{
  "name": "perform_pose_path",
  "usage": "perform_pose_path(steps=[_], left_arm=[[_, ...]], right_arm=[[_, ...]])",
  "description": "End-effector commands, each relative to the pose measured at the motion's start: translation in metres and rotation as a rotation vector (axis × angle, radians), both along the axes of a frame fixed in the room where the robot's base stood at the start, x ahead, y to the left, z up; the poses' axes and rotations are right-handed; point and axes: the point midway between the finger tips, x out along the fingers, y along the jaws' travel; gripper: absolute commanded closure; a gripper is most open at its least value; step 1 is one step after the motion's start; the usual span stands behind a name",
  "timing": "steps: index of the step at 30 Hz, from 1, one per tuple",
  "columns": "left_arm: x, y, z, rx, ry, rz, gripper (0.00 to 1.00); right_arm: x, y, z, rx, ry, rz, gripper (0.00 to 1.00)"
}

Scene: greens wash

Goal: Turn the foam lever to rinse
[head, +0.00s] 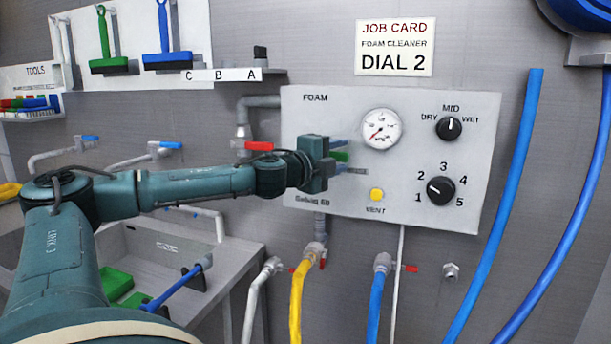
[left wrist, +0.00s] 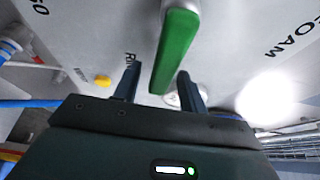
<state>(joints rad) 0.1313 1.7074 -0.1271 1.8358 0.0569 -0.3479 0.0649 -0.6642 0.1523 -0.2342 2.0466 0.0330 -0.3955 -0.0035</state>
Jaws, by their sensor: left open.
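The foam lever is a green handle, largely hidden behind my left gripper in the head view, where a bit of green (head: 341,156) shows. In the left wrist view the green lever (left wrist: 177,48) comes down from the top, its free end between the fingers. My left gripper (head: 353,157) is open at the panel's left part. Its two fingers (left wrist: 158,86) stand on either side of the lever's end, with gaps visible. My right gripper is not in view.
The foam panel (head: 300,110) carries a gauge (head: 381,129), a dry-mid-wet knob (head: 449,128), a numbered dial (head: 440,190) and a yellow vent button (head: 376,194). A job card (head: 395,48) reads "DIAL 2". Yellow (head: 297,295) and blue (head: 376,305) hoses hang below. A sink (head: 230,262) stands lower left.

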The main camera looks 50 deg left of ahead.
Motion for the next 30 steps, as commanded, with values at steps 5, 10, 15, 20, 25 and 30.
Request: perform_pose_path(steps=[5, 10, 15, 20, 25, 30], left_arm=[[-0.008, -0.002, -0.008, 0.011, -0.002, -0.004, 0.58], [-0.018, -0.002, -0.008, 0.009, 0.001, 0.004, 0.58], [-0.035, -0.003, 0.000, 0.000, -0.002, 0.009, 0.58], [-0.056, -0.005, 0.000, 0.000, -0.002, 0.010, 0.58], [-0.082, -0.007, -0.001, 0.001, -0.002, 0.010, 0.58], [-0.106, -0.010, -0.001, 0.001, 0.000, 0.011, 0.58]], right_arm=[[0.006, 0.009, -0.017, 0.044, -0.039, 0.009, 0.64], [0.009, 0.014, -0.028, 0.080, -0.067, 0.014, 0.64], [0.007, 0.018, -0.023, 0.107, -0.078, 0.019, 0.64], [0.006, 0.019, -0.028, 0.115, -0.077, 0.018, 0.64], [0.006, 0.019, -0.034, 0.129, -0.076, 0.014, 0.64], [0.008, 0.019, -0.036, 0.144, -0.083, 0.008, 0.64]])
